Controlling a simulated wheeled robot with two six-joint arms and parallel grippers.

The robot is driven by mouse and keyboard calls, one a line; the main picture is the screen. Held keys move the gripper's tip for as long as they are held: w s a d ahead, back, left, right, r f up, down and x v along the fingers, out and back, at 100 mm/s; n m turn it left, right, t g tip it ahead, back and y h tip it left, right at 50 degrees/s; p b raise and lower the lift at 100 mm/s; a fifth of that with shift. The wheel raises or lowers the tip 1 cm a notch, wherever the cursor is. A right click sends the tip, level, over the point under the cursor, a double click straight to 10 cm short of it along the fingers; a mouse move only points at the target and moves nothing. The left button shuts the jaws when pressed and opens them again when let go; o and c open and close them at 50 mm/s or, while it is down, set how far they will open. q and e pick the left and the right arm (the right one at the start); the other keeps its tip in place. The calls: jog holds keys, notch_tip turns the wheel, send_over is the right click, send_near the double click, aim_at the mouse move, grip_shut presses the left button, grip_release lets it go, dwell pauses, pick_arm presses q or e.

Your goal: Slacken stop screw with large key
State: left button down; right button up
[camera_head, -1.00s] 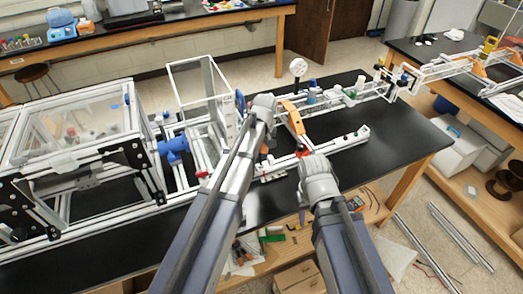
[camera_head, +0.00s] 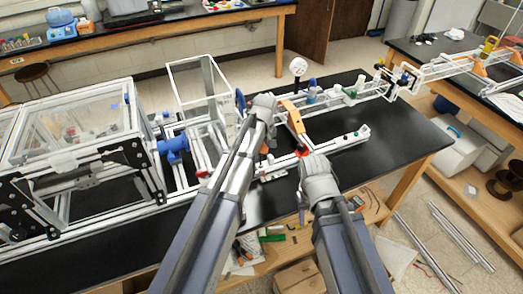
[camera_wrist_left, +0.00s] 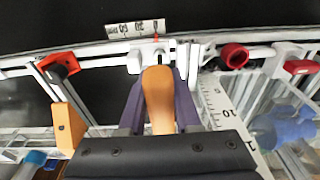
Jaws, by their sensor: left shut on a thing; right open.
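My left gripper (camera_wrist_left: 158,100) is shut on an orange handle (camera_wrist_left: 158,92), seen as the large key's grip, in the left wrist view. The handle's far end meets a white stop block (camera_wrist_left: 135,62) on the rail. The key's shaft and the stop screw are too hidden to make out. In the head view my left gripper (camera_head: 264,145) is over the frame, its fingers mostly hidden by the wrist. My right gripper (camera_head: 304,154) is open, to the right of the left one, near the front rail; its fingers are hard to see.
A white scale (camera_wrist_left: 135,29) lies beyond the rail, and a numbered ruler strip (camera_wrist_left: 222,110) runs to the right. A red knob (camera_wrist_left: 234,55) and a red clamp (camera_wrist_left: 60,66) flank the stop block. A clear enclosure (camera_head: 75,125) stands left; black tabletop is free at right (camera_head: 400,140).

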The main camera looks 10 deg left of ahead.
pick_arm(q)
jog(key=shift+f+b, duration=0.45)
jog(key=shift+f, duration=0.1)
dwell(0.4)
jog(key=shift+w+d+n, duration=0.1)
jog(key=shift+n, duration=1.4)
jog(key=shift+n, duration=0.6)
jog(key=shift+r+n+g, duration=0.1)
jog(key=shift+n+g, duration=0.2)
jog(key=shift+n, duration=0.6)
